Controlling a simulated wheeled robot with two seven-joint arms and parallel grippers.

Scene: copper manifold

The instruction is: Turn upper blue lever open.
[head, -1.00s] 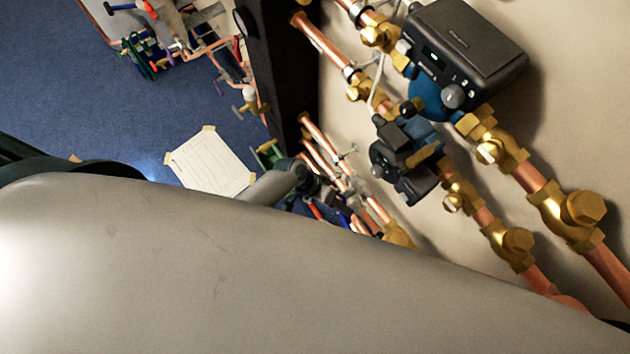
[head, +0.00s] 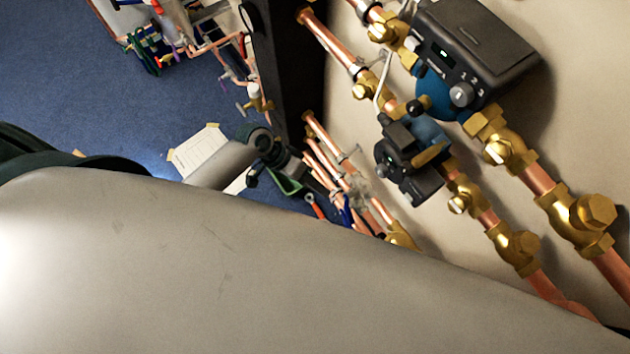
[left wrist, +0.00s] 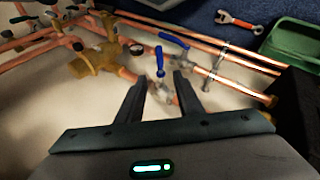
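Two blue levers show in the left wrist view. One blue lever (left wrist: 159,61) stands lengthwise on a valve just beyond my fingertips, in line with the gap between them. The other blue lever (left wrist: 172,39) lies slantwise, farther off on another copper pipe. I cannot tell for sure which one is the upper. My left gripper (left wrist: 159,79) is open, with one finger on each side of the nearer valve's line of sight; no contact is clear. In the head view a blue lever (head: 347,214) shows small and partly hidden behind my arm. My right gripper is not in view.
Copper pipes (left wrist: 240,60) run across the pale board. A brass fitting (left wrist: 92,65) stands at left in the left wrist view. A green tray (left wrist: 293,42) and an orange-red wrench (left wrist: 240,21) lie beyond. A black pump unit (head: 480,55) is at the head view's upper right.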

